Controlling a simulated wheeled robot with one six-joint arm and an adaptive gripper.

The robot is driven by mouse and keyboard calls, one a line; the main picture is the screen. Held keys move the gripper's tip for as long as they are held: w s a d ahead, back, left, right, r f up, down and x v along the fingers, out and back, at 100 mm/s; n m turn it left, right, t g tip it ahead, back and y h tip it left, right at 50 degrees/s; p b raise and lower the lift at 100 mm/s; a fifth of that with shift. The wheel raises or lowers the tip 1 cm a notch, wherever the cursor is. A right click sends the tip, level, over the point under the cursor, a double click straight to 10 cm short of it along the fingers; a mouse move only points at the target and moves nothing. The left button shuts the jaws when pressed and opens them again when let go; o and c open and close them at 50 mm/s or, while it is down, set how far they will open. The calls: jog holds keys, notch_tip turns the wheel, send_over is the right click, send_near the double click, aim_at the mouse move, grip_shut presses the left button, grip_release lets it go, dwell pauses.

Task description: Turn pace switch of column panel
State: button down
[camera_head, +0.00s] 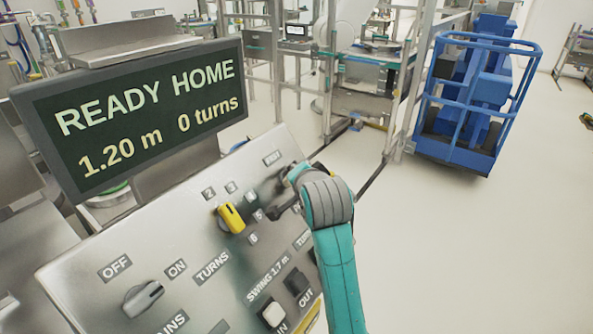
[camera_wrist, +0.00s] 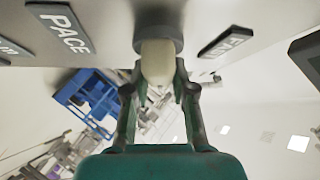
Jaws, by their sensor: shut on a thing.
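The sloped grey metal column panel (camera_head: 170,265) fills the lower left of the head view. In the wrist view the pace switch (camera_wrist: 157,62), a cream knob on a dark round collar, sits between the PACE label (camera_wrist: 66,28) and another label (camera_wrist: 226,42) that is hard to read. My gripper (camera_wrist: 159,78) has its two fingers on either side of this knob and is shut on it. In the head view my gripper (camera_head: 284,195) is dark and partly hidden behind my teal and grey arm at the panel's right side, so the pace switch is hidden there.
A yellow turns knob (camera_head: 231,218) with numbers around it stands close left of my gripper. A grey OFF/ON knob (camera_head: 143,298), a white button (camera_head: 273,313) and a black button (camera_head: 296,282) lie lower. A display (camera_head: 135,115) reads READY HOME, 1.20 m, 0 turns.

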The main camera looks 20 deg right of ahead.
jog(key=shift+s+f+m+g+h, duration=0.15)
jog(key=shift+m+g+h, duration=0.5)
jog(key=shift+m, duration=0.65)
jog(key=shift+d+f+g, duration=0.1)
jog(key=shift+g, duration=0.15)
jog(key=c, duration=1)
grip_release()
jog(key=shift+o, duration=0.2)
jog(key=v, duration=1.2)
